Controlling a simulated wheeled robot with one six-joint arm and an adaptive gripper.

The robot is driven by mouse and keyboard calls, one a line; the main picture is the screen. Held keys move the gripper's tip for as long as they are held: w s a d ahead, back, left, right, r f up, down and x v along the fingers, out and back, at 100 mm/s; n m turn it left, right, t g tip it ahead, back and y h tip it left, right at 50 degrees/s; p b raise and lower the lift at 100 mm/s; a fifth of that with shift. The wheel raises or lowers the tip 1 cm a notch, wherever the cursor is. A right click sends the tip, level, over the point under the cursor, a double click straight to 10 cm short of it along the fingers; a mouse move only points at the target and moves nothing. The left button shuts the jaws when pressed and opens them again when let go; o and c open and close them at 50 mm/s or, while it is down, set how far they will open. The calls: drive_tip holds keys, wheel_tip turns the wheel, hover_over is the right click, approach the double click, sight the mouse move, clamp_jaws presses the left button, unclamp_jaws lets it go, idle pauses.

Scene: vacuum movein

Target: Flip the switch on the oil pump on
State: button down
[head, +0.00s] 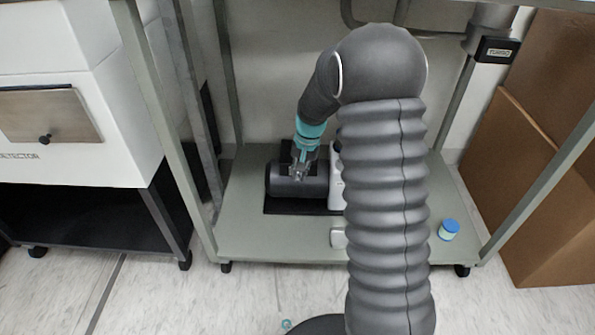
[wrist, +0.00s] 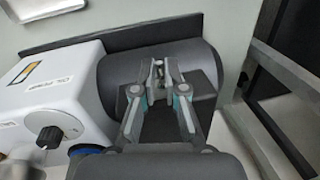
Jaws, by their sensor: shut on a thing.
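The oil pump has a white body (wrist: 50,88) with a label and a dark knob, and a black motor cylinder (wrist: 118,72). In the head view its cylinder (head: 312,187) lies on the lower shelf and its white body (head: 337,187) is partly hidden by my arm. A dark box (wrist: 202,84) sits on the cylinder. My gripper (wrist: 159,72) is over this box, its fingertips nearly together on a small switch-like part of the pump (wrist: 158,68). My gripper (head: 299,172) also shows above the cylinder in the head view. The switch's position cannot be told.
The pump stands on the green-grey lower shelf (head: 245,232) of a frame with upright posts. A blue-capped jar (head: 448,229) stands at the shelf's right. Cardboard boxes (head: 530,190) are at the right, a white detector cabinet (head: 75,120) at the left.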

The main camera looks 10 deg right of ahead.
drive_tip(key=n, duration=0.2)
drive_tip(key=d+n, duration=0.1)
drive_tip(key=n, duration=0.1)
drive_tip(key=shift+d+n+g+p, duration=0.1)
drive_tip(key=shift+n+g+p, duration=0.2)
drive_tip(key=shift+n, duration=0.1)
drive_tip(key=shift+w, duration=0.1)
drive_tip(key=c, duration=1.5)
unclamp_jaws()
drive_tip(key=r, duration=0.4)
drive_tip(key=d+r, duration=0.1)
drive_tip(key=r, duration=0.3)
drive_tip(key=d+r, duration=0.1)
drive_tip(key=r, duration=0.3)
